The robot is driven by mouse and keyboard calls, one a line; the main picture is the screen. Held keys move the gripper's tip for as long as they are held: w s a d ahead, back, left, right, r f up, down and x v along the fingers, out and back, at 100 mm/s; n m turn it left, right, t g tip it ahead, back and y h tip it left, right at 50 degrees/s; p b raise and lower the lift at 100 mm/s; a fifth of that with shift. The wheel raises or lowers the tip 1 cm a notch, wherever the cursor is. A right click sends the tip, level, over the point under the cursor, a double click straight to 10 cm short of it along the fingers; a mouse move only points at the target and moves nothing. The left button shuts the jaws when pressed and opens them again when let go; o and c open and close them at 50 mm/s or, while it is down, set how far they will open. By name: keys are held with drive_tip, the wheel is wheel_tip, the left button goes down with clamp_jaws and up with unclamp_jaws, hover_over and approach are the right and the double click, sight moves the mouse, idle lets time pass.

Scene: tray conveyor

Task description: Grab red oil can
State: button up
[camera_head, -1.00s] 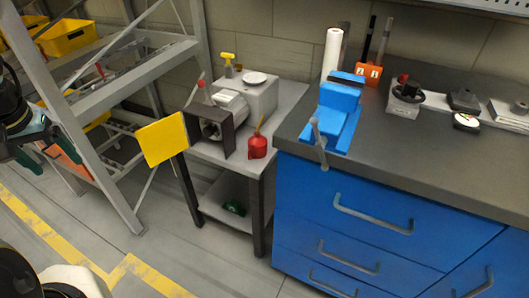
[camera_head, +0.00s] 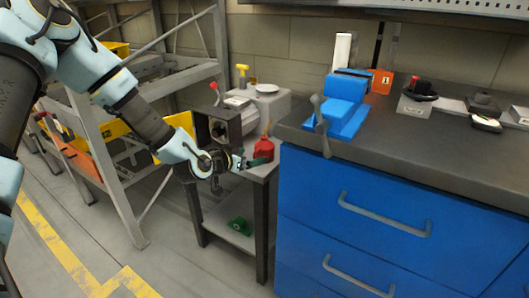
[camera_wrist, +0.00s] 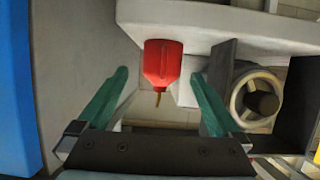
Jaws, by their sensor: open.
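The red oil can (camera_head: 264,149) stands on the small grey side table (camera_head: 262,172), just left of the blue workbench. My gripper (camera_head: 250,162) is at the table's front edge, close to the can's left front side. In the wrist view the red can (camera_wrist: 162,62) shows ahead of and between the two green fingers of my gripper (camera_wrist: 160,100). The fingers are spread wide and empty, with the can apart from both. The can's spout points down in that view.
A grey bench machine with a dark plate and round handwheel (camera_wrist: 255,97) stands beside the can. The blue workbench (camera_head: 345,205) with a blue vise (camera_head: 340,108) is to the right. A metal shelf rack (camera_head: 130,150) is to the left. A green object (camera_head: 240,226) lies on the lower shelf.

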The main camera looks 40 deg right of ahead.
sight(259, 150)
drive_tip(key=x, duration=0.5)
drive_tip(key=p+x, duration=0.1)
drive_tip(key=x, duration=0.1)
drive_tip(key=shift+w+d+r, duration=0.25)
drive_tip(key=shift+w+d, duration=0.05)
drive_tip(key=shift+w, duration=0.05)
drive_tip(key=c, duration=1.5)
drive_tip(key=shift+o, duration=0.2)
drive_tip(key=shift+r, duration=0.15)
